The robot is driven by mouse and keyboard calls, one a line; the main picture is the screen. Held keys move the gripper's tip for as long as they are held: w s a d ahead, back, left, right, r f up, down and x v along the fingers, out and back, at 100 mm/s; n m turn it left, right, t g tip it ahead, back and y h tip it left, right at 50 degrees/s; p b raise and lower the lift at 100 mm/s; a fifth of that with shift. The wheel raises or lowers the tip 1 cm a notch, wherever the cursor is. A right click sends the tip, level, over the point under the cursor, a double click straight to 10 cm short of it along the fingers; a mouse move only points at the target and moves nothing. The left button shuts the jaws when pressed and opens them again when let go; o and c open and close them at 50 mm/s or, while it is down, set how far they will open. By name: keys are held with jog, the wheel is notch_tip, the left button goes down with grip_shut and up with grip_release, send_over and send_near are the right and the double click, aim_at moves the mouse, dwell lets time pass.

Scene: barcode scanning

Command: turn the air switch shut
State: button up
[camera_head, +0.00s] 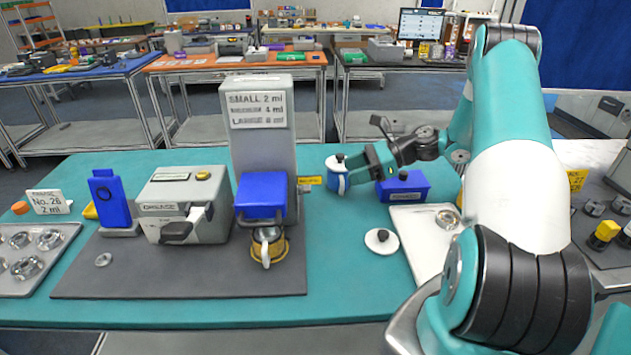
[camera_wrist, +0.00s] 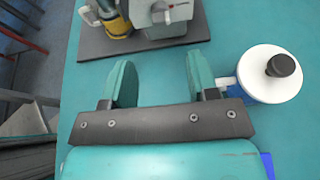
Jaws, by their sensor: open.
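A tall grey machine (camera_head: 262,130) with a blue block (camera_head: 262,194) on its front stands at the middle of the teal table. A small switch-like fitting (camera_head: 304,188) sits low on its right side by a yellow label (camera_head: 311,180).
A white-lidded blue canister (camera_head: 336,176) is close beside my gripper; its black knob (camera_wrist: 283,66) shows in the wrist view. A blue box (camera_head: 404,187), a round white lid (camera_head: 381,241) and a white tray (camera_head: 409,257) lie right. A grey box (camera_head: 181,195) with a black handle stands left.

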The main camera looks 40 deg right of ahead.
aim_at(307, 187)
jog(key=p+x, duration=0.2)
jog(key=x, duration=0.8)
jog(key=shift+w+a+f, duration=0.1)
jog(key=shift+a, duration=0.1)
jog(key=c, duration=0.9)
